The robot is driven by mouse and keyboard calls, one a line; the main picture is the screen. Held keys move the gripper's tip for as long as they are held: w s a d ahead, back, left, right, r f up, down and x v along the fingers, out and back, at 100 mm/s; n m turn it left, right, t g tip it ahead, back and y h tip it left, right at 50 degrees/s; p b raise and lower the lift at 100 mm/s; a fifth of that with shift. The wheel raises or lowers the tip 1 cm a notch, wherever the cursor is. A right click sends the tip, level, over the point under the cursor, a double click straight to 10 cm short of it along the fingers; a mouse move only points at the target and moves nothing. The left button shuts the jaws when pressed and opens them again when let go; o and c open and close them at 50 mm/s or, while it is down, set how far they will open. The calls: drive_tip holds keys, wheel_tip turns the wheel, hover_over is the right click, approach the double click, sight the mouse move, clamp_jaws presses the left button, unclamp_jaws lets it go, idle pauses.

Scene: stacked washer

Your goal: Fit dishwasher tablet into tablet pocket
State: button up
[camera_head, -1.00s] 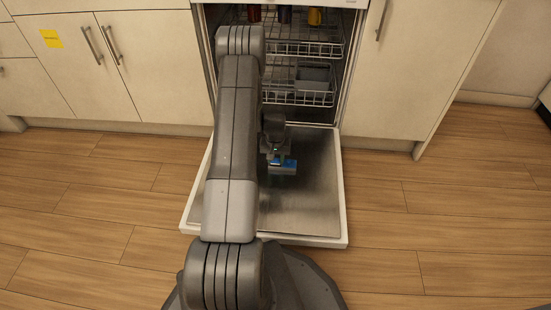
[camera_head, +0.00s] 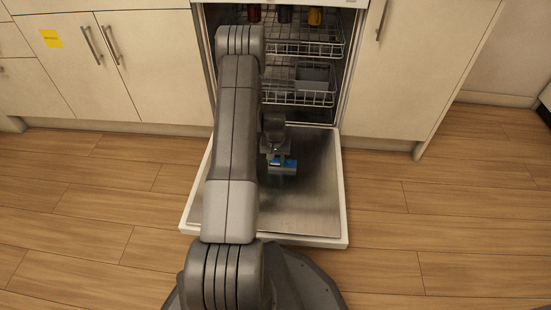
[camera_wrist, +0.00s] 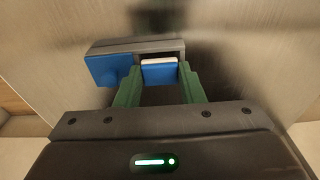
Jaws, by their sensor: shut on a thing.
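My gripper (camera_wrist: 160,88) is shut on the dishwasher tablet (camera_wrist: 160,72), which has a blue front and a pale top edge, in the wrist view. The tablet sits at the opening of the tablet pocket (camera_wrist: 135,45), a dark grey housing on the door's inner face. How deep the tablet is in the pocket I cannot tell. A blue lid (camera_wrist: 108,70) stands open at the pocket's left. In the head view my gripper (camera_head: 280,158) is over the open door, partly hidden by my arm, with blue (camera_head: 290,164) showing beside it.
The dishwasher door (camera_head: 310,205) lies folded down, its metal inner face mostly bare. Behind it are wire racks (camera_head: 300,95) with a grey basket (camera_head: 315,75) and several cups (camera_head: 285,14) on top. Cabinets (camera_head: 420,70) flank the opening. The wooden floor is clear.

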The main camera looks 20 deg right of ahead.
idle(0.9)
drive_tip(key=o, duration=1.4)
drive_tip(key=shift+o, duration=0.2)
drive_tip(key=shift+d+r, duration=0.1)
drive_tip(key=shift+r, duration=0.05)
drive_tip(key=shift+r+p, duration=1.1)
drive_tip(key=shift+r, duration=1.3)
drive_tip(key=shift+d, duration=0.1)
